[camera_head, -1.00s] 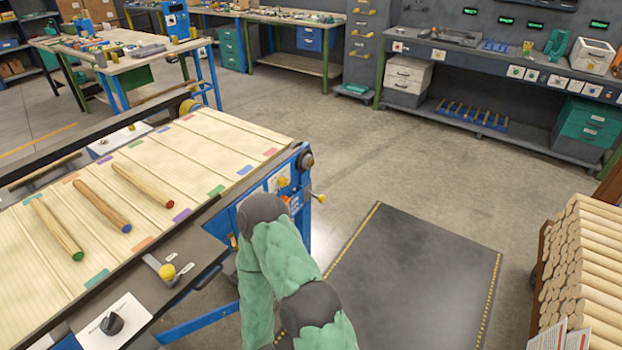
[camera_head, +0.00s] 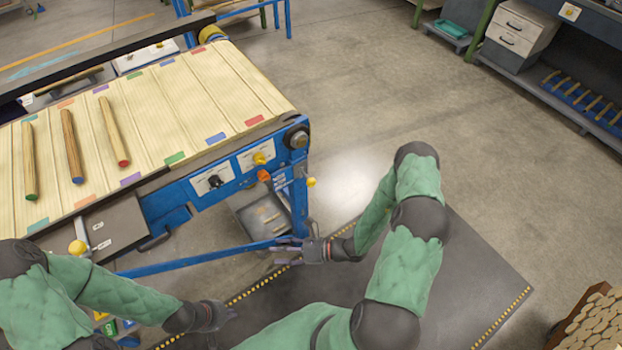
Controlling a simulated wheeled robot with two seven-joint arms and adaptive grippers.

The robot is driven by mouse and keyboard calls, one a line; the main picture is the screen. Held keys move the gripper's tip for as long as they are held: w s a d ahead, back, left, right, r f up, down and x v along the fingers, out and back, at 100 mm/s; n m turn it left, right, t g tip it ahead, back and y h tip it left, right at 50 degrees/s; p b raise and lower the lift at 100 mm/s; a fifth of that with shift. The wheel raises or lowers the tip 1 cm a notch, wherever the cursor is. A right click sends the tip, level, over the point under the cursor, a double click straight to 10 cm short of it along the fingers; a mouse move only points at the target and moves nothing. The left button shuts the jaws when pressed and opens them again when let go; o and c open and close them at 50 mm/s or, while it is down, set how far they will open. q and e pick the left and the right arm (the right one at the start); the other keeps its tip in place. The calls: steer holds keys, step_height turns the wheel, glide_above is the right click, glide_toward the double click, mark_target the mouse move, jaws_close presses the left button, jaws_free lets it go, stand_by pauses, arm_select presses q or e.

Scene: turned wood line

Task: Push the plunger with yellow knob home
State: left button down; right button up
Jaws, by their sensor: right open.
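A small yellow knob (camera_head: 311,182) sticks out sideways from the blue end post of the conveyor table; its rod is barely visible. A second yellow knob (camera_head: 260,158) is on the white front panel, and a larger one (camera_head: 77,247) tops a metal lever at the left; I cannot tell for certain which is the plunger. My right gripper (camera_head: 284,252) is open and empty, below and left of the side knob, in front of the lower blue frame. My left gripper (camera_head: 228,318) is low at the bottom, apart from the knobs; its fingers are too dark to read.
The table's slatted top (camera_head: 200,95) carries several wooden rods with coloured ends. A black rotary knob (camera_head: 214,181) and an orange knob (camera_head: 264,176) are near the panel. A dark floor mat (camera_head: 470,270) is under my arms. Stacked dowels (camera_head: 598,318) stand at lower right; open floor is beyond.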

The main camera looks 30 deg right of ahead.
steer(key=w+d+r+m+t+h, duration=0.1)
steer(key=w+d+m+t+h, duration=0.45)
steer(key=d, duration=0.55)
steer(key=m+t+h+p, duration=0.1)
steer(key=m+t+h, duration=0.35)
steer(key=h, duration=0.25)
glide_toward(313, 184)
steer(key=shift+g, duration=0.4)
steer(key=w, duration=0.5)
steer(key=w+b, duration=0.1)
steer(key=w, duration=0.5)
steer(key=shift+w+a+r, duration=0.15)
steer(key=shift+a, duration=0.05)
